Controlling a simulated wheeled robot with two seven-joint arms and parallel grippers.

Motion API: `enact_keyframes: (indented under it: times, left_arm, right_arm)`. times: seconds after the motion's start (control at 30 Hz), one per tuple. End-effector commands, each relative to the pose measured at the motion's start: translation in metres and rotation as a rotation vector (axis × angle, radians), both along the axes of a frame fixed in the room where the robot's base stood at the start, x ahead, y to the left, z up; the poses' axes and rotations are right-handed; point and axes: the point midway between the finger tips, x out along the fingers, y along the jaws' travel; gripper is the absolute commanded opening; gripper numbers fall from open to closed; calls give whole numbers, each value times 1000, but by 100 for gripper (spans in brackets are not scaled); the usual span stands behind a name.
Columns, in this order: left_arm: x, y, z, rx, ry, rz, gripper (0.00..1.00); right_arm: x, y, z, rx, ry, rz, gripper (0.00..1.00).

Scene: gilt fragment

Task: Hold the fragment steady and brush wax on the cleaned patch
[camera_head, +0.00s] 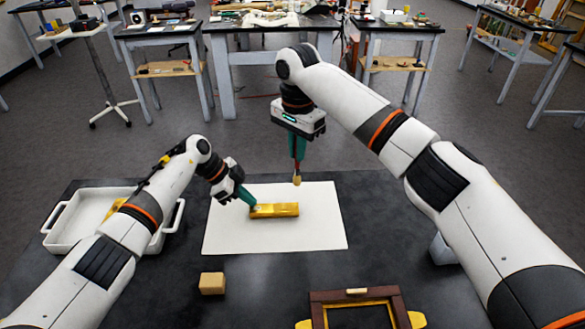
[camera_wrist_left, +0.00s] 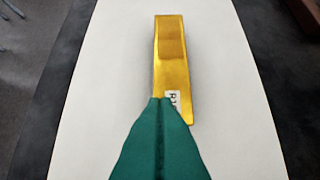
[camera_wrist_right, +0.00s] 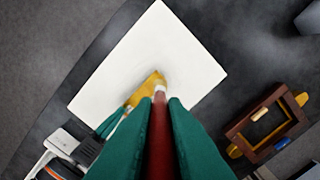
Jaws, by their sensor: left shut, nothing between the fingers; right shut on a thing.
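The gilt fragment (camera_head: 275,210) is a gold bar lying on a white sheet (camera_head: 325,235). In the left wrist view the fragment (camera_wrist_left: 172,60) shows a duller, browner patch near its far end and a small label with dark marks near its close end. My left gripper (camera_head: 251,205) is shut with its tips at the fragment's left end, nothing between the fingers. My right gripper (camera_head: 297,158) is shut on a brush (camera_head: 297,179) with a reddish handle, held upright above the sheet just beyond the fragment's right end. In the right wrist view the brush (camera_wrist_right: 159,115) partly covers the fragment.
A white tray (camera_head: 62,240) stands at the left under my left arm. A small tan block (camera_head: 212,283) lies in front of the sheet. A dark wooden frame with gilt inside (camera_head: 316,312) lies at the front right. Other workbenches stand farther back.

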Motion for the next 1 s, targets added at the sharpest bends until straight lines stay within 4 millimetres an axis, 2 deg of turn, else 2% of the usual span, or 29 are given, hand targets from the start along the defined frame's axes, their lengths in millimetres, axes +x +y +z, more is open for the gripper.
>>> enact_keyframes:
  times: [0.17,0.8,1.0]
  left_arm:
    - [-1,1,-1,5,4,0,0]
    - [0,1,53,1,-1,1,0]
    - [0,0,60,1,0,0,0]
  right_arm:
    - [0,0,0,0,0,0,0]
    - [0,0,0,0,0,0,0]
    - [0,0,0,0,0,0,0]
